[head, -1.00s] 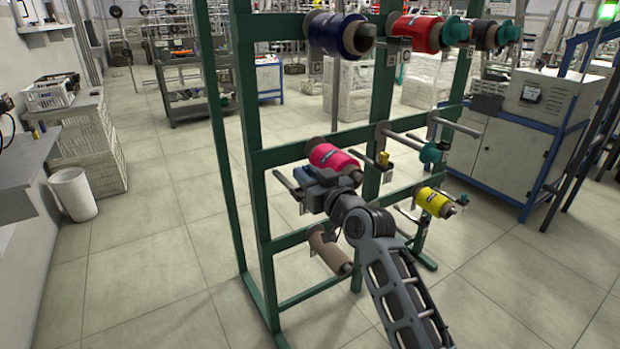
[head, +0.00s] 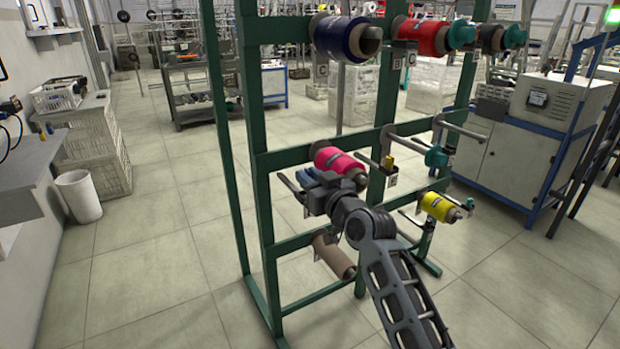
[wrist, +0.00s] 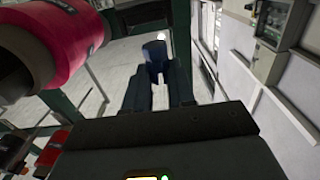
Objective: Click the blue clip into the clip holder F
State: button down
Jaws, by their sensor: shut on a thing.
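My gripper (head: 302,182) is in front of the green rack, just left of and beside the pink spool. In the wrist view its fingers (wrist: 157,85) are shut on the blue clip (wrist: 154,50), which sticks out beyond the fingertips. In the head view the clip is too small and hidden to tell apart from the fingers. No label that reads F shows; a small tag (head: 392,181) on the middle bar and the tags lower down are too small to read. I cannot tell which holder is F.
The green rack (head: 252,110) carries a pink spool (head: 335,160), a yellow spool (head: 437,207), a brown spool (head: 333,256) and blue and red spools above. The pink spool (wrist: 75,40) is close on the left in the wrist view. Bare pegs stick out nearby. Floor at left is open.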

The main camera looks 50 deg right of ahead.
jog(key=shift+f+b, duration=1.35)
jog(key=shift+f, duration=0.15)
jog(key=shift+r, duration=0.1)
jog(key=c, duration=0.9)
grip_release()
jog(key=shift+o, duration=0.2)
jog(key=v, duration=0.8)
jog(key=shift+w, duration=0.1)
